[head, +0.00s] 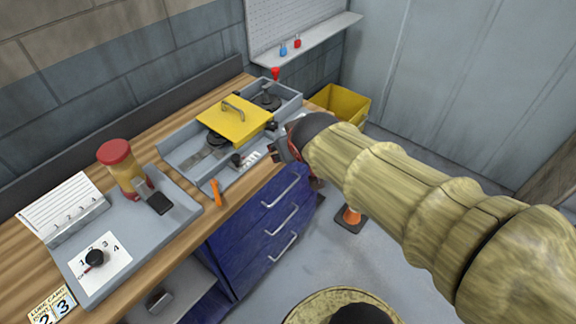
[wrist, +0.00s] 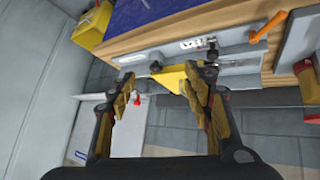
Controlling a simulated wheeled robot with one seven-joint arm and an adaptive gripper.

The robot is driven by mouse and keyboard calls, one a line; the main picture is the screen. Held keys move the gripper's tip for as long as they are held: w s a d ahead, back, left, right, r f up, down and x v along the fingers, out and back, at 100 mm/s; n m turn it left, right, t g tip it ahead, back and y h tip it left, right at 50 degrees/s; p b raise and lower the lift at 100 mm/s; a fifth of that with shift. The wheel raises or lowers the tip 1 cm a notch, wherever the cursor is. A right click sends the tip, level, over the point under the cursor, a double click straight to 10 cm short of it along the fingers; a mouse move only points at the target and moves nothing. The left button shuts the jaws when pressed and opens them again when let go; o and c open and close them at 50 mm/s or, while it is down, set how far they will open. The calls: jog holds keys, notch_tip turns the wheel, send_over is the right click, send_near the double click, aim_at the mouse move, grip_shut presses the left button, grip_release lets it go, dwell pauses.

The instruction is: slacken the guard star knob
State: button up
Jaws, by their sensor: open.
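The yellow guard (head: 233,117) with a grey handle lies over the grey tray-like bed of the runout table. A dark knob (head: 271,125) sits at the guard's near right corner; it also shows in the wrist view (wrist: 155,67). A second dark knob (head: 237,159) stands on the front rail beside a white label strip; the wrist view shows it too (wrist: 212,53). Which is the star knob, I cannot tell for certain. My gripper (head: 279,150) is in front of the rail. In the wrist view my gripper (wrist: 165,77) is open and empty, its fingers apart, with the guard's yellow corner between them.
Blue drawers (head: 265,230) are below. A yellow bin (head: 342,102) and orange cone (head: 351,216) stand right.

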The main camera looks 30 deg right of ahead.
jog(key=s+a+g, duration=0.1)
jog(key=s+a, duration=0.2)
jog(key=s, duration=0.2)
jog(key=shift+a+y, duration=0.3)
jog(key=shift+y, duration=0.1)
jog(key=shift+f, duration=0.1)
